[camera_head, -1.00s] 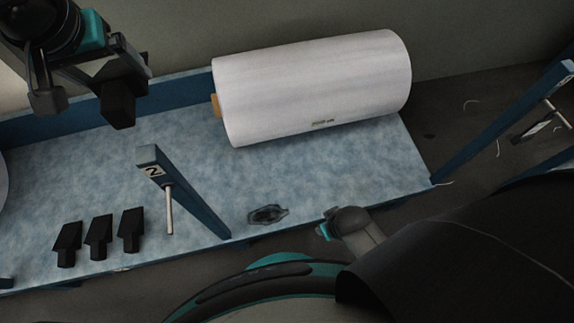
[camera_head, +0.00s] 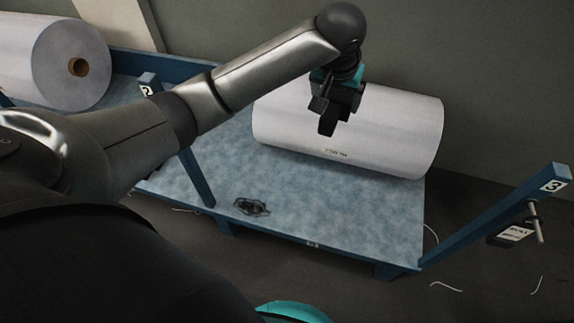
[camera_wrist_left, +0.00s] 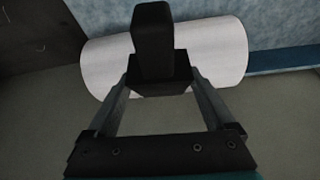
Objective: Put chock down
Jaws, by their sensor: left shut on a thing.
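My left gripper (camera_head: 336,98) is shut on a black chock (camera_head: 327,125) in the head view. The chock hangs in front of the near side of a large white roll (camera_head: 400,125), left of the roll's middle. I cannot tell the gap between chock and roll. In the left wrist view the chock (camera_wrist_left: 154,45) sits between both fingers, with the white roll (camera_wrist_left: 220,55) behind it. The roll lies on the mottled blue platform (camera_head: 340,205). My right gripper is not in view.
A second white roll (camera_head: 70,65) lies at the far left. A dark tangle (camera_head: 252,207) lies on the platform. The platform right of it is clear.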

